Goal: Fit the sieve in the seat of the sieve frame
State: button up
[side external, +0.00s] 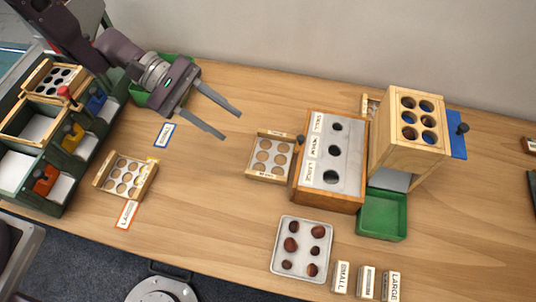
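My gripper (231,126) is open and empty above the table, left of centre, its two fingers apart and pointing right. A wooden-rimmed sieve-like tray with round holes (125,177) lies on the table at left, beside an orange-edged label. A similar tray (270,157) lies right of my gripper, touching or close to the gauge board. A third holed wooden piece (55,80) sits on top of the green stand (55,190) at far left. Below it is an open wooden frame (17,131) with a pale inside. Which one is the sieve frame's seat I cannot tell.
A gauge board (350,160) with three holes and a wooden tower (383,155) stand at right. A green tray (381,232) and a metal tray of chestnuts (275,258) are in front. A blue-edged label (164,134) lies on clear table.

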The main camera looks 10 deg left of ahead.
aim_at(264, 174)
jog(key=f+n+t, duration=0.1)
jog(key=f+n, duration=0.1)
jog(key=f, duration=0.3)
jog(key=f+n, duration=0.2)
jog(key=f, duration=0.4)
jog(key=d+f+n+t+h, duration=0.1)
jog(key=f+n, duration=0.2)
jog(key=f, duration=0.2)
jog(key=shift+s+d+f+t, duration=0.1)
jog(key=shift+s+f+t, duration=0.2)
jog(key=shift+f, duration=0.1)
jog(key=x, duration=0.6)
jog(key=shift+w+d+f, duration=0.1)
jog(key=shift+d+f, duration=0.1)
jog(key=shift+f, duration=0.05)
jog(key=shift+d, duration=0.2)
grip_shut()
